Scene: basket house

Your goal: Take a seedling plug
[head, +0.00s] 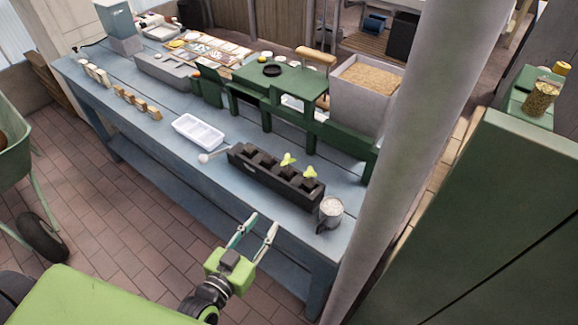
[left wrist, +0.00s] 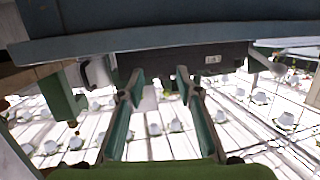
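A black plug tray (head: 262,176) with square cells stands near the front edge of the blue bench. Two light green seedlings stick up from its right half, one near the middle (head: 287,160) and one near the right end (head: 309,172). Their plugs are mostly hidden in the cells. My left gripper (head: 262,221) is open and empty, in front of the bench edge, apart from the tray. In the left wrist view its two fingers (left wrist: 159,78) are spread, with the tray's dark side (left wrist: 185,62) beyond them. My right gripper is not in view.
A metal cup (head: 331,208) with white contents stands at the tray's right end. A white tray (head: 198,132) and a small spoon (head: 213,154) lie to its left. Green stands (head: 282,84) are behind. A grey post (head: 420,120) rises at the right.

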